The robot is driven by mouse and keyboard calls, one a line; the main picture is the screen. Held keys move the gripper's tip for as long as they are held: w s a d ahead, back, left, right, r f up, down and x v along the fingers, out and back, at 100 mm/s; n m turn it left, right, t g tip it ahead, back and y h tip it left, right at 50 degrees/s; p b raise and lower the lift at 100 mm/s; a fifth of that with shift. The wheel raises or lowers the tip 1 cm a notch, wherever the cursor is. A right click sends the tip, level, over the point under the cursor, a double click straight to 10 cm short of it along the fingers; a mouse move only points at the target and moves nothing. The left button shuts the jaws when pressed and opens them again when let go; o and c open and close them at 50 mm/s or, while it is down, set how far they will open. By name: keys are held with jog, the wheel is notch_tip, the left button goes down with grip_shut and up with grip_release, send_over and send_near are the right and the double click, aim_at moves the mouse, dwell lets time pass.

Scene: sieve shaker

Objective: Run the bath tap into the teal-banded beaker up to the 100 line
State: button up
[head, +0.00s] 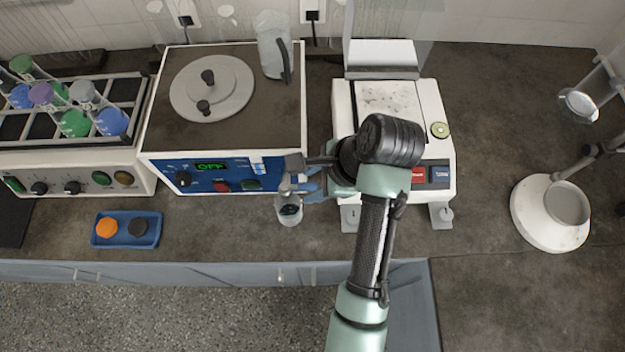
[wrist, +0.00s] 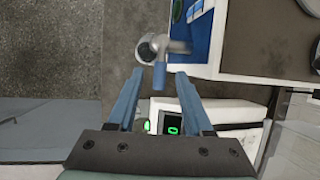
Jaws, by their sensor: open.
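The bath (head: 225,120) has a blue front panel with a lit display that reads OFF. Its grey metal tap (wrist: 180,46) sticks out at the front right, and a short blue lever (wrist: 160,76) shows on it in the wrist view. A small clear beaker (head: 289,212) stands on the bench under the tap; it also shows from above in the wrist view (wrist: 146,50). Its band and lines are too small to read. My gripper (head: 305,187) is open beside the tap. In the wrist view its blue fingers (wrist: 160,82) lie either side of the lever, apart from it.
A white balance (head: 433,110) stands right of the bath, close to my gripper. A blue tray (head: 126,243) with an orange and a black piece lies at the front left. A tube rack (head: 125,90) is at the far left. A round white base (head: 535,225) stands right.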

jog(key=shift+f, duration=0.1)
grip_shut()
dwell(1.4)
